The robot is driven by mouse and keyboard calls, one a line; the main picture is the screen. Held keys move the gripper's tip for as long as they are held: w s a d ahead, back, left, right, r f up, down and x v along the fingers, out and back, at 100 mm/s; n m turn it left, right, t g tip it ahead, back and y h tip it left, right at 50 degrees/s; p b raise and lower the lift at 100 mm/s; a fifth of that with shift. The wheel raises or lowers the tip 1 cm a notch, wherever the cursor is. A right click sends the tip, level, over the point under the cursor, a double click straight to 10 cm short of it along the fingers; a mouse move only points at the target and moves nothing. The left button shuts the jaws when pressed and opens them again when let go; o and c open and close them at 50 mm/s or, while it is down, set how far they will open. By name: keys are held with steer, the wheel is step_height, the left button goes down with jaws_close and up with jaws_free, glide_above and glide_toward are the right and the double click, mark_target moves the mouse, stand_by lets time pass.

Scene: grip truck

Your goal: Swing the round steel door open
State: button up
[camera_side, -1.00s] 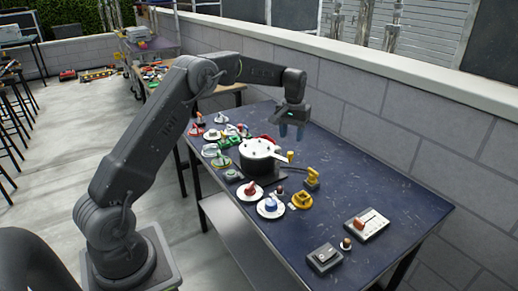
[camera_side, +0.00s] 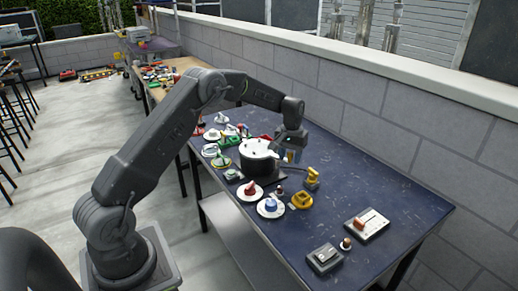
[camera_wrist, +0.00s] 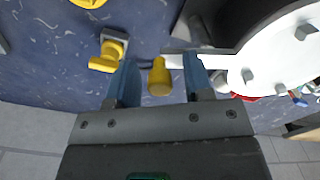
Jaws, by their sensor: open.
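The round steel door is a pale disc (camera_side: 258,148) lying flat on top of a dark round body (camera_side: 254,168) on the bench. It also shows at the right of the wrist view (camera_wrist: 285,60), with several small studs on its face. A light bar runs from it to a yellow handle (camera_wrist: 159,80). My gripper (camera_wrist: 160,62) is open, with one blue-grey finger on each side of the handle and visible gaps to both. In the side view my gripper (camera_side: 291,157) points down at the right edge of the door.
A yellow fixture (camera_wrist: 109,52) stands left of my fingers in the wrist view; it also shows in the side view (camera_side: 311,178). Several knobs and dials crowd the bench left and front of the door. The dark blue bench top (camera_side: 365,185) is clear to the right.

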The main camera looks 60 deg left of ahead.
steer(key=shift+c, duration=0.2)
steer(key=c, duration=0.5)
steer(key=shift+s, duration=1.2)
steer(key=shift+c, duration=0.2)
steer(key=shift+s+a, duration=0.15)
steer(key=shift+s, duration=0.4)
steer(key=shift+s+a, duration=0.15)
steer(key=shift+s, duration=0.4)
steer(key=shift+s+a, duration=1.2)
steer(key=shift+a, duration=0.6)
steer(key=o, duration=0.6)
